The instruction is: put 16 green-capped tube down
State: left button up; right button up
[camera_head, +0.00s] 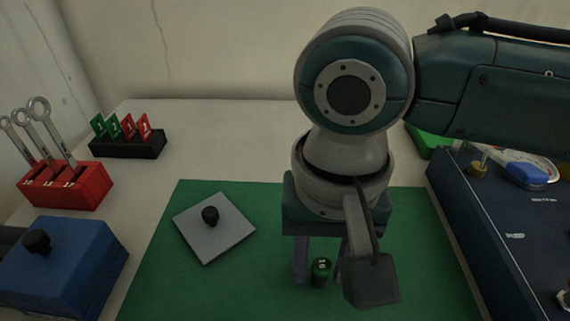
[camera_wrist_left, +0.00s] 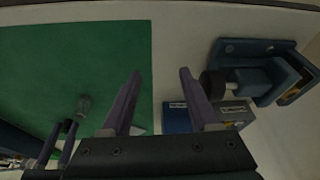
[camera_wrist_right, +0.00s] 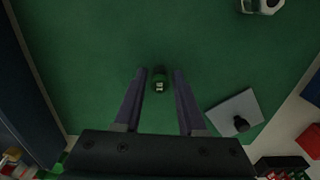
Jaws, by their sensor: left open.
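The green-capped tube marked 16 (camera_head: 320,270) stands on the green mat (camera_head: 165,270), seemingly upright. In the right wrist view its cap (camera_wrist_right: 159,82) shows from above, between the fingertips. My right gripper (camera_head: 321,262) points down with one finger on each side of the tube. Its fingers (camera_wrist_right: 160,80) are open, with a gap to the cap visible on both sides. The tube's foot is hard to make out. My left gripper (camera_wrist_left: 160,75) is open and empty in the left wrist view; it is outside the head view.
A grey plate with a black knob (camera_head: 213,228) lies on the mat to the left. A blue box (camera_head: 62,265), a red wrench holder (camera_head: 62,186) and a black card rack (camera_head: 128,146) stand further left. A dark blue case (camera_head: 500,235) borders the mat's right side.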

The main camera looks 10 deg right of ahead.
aim_at(321, 264)
jog(key=shift+o, duration=0.9)
pick_arm(q)
notch_tip(321, 264, up, 3)
jog(key=p, duration=0.3)
jog(key=shift+a, duration=0.1)
pick_arm(e)
notch_tip(321, 264, up, 12)
jog(key=s+a+f+n+t+y, duration=0.2)
jog(key=s+a+f+n+y, duration=0.2)
jog(key=s, duration=0.1)
jog(key=s+d+f+h, duration=0.1)
jog(key=s+d, duration=0.1)
jog(key=d, duration=0.2)
jog(key=s+d+f+t+h, duration=0.1)
jog(key=s+d, duration=0.2)
jog(key=d, duration=0.2)
jog(key=s+d+n+h, duration=0.1)
jog(key=s+d, duration=0.1)
jog(key=d, duration=0.2)
jog(key=shift+s+d+f+t+h, duration=0.2)
jog(key=shift+d+f+t+h, duration=0.1)
jog(key=shift+f+h, duration=0.1)
jog(key=shift+a, duration=0.1)
